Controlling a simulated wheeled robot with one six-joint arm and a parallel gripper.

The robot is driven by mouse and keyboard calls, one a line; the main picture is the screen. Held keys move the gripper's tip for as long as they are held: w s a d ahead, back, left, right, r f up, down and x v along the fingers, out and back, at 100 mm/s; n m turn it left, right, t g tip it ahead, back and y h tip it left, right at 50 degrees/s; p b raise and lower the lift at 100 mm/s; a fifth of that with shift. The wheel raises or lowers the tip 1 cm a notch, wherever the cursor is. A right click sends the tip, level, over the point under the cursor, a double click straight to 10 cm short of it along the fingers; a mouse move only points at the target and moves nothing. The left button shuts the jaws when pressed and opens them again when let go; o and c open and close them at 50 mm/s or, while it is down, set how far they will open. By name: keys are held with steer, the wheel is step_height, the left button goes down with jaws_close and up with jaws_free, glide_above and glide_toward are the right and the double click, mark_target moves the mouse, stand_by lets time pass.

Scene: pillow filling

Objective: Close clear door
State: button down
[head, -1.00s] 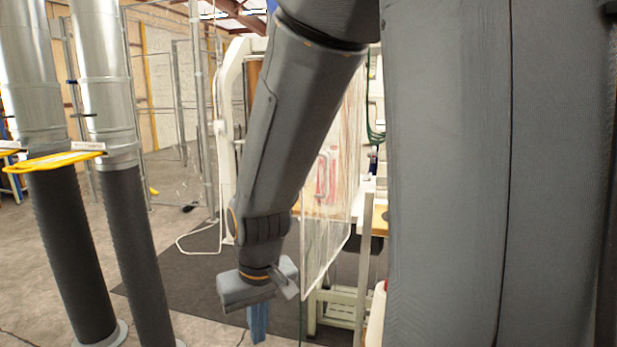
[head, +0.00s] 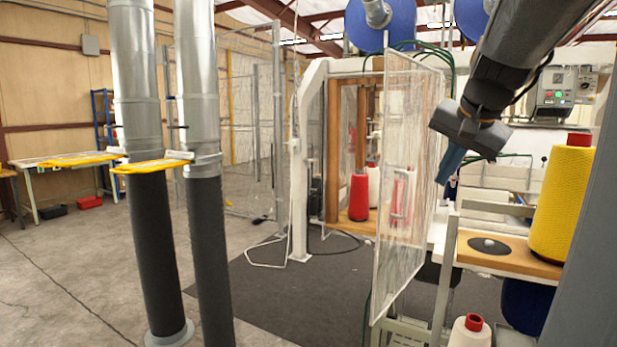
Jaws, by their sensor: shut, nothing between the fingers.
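The clear door (head: 404,185) is a transparent panel in the middle of the head view. It stands open, swung out towards me from the white and wooden machine frame. Red and white spools show through it. My gripper (head: 449,172) is at the upper right, in front of the machine and to the right of the door panel. Its blue fingers point down and are shut with nothing between them. I cannot tell whether the fingers touch the panel; a small gap seems to show.
A wooden shelf (head: 510,262) with a yellow spool (head: 562,200) stands at the right. A control box (head: 556,88) is behind my arm. Dark ducts (head: 212,260) stand at the left. The dark floor mat (head: 290,300) is clear left of the door.

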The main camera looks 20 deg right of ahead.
steer(key=w+f+p, duration=0.3)
steer(key=w+f, duration=0.4)
steer(key=w, duration=0.1)
steer(key=shift+w+d+p, duration=0.25)
steer(key=shift+w+p, duration=0.05)
steer(key=shift+w, duration=0.05)
